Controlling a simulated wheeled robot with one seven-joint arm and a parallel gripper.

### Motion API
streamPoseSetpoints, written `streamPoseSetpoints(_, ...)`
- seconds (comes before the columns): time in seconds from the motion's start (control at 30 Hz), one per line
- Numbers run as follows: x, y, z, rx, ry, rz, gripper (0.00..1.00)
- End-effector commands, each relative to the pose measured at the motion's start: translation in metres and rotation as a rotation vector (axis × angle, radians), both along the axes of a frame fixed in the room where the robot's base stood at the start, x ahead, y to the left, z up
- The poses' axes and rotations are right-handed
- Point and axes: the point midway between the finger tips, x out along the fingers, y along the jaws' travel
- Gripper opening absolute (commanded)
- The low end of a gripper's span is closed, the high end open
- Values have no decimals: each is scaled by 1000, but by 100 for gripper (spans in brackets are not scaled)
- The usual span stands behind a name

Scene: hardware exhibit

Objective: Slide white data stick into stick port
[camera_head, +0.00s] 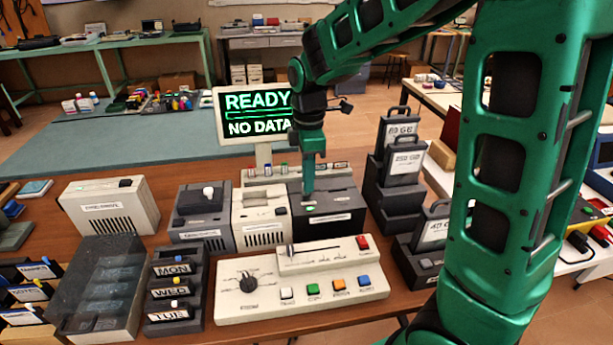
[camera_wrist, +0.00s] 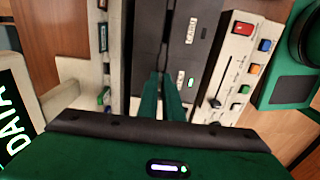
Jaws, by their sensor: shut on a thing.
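My gripper (camera_head: 308,193) points straight down at the top of a dark box (camera_head: 335,208) with a white label and a small green light. In the wrist view the two green fingers (camera_wrist: 163,84) are close together over that dark box (camera_wrist: 200,60). They are shut on a thin thing that is mostly hidden between the tips; by its place it seems to be the white data stick. The stick port is hidden under the fingertips, so I cannot tell whether the stick is in it. A screen (camera_head: 256,114) behind reads "READY" and "NO DATA".
A rack of small coloured sticks (camera_head: 262,178) stands just behind the boxes. A cream box (camera_head: 262,222) adjoins the dark one on the left. A cream control panel (camera_head: 300,285) lies in front. Dark holders with handled cartridges (camera_head: 405,163) stand to the right.

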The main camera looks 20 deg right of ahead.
Motion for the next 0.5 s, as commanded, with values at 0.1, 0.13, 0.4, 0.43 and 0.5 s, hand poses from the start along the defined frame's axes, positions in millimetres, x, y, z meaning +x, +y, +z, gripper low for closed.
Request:
streamPoseSetpoints(0.1, 0, 0, 0, 0, 0, 0, 0)
streamPoseSetpoints(0.13, 0, 0, 0, 0, 0, 0, 0)
streamPoseSetpoints(0.4, 0, 0, 0, 0, -1, 0, 28)
streamPoseSetpoints(0.43, 0, 0, 0, 0, -1, 0, 28)
streamPoseSetpoints(0.5, 0, 0, 0, 0, -1, 0, 28)
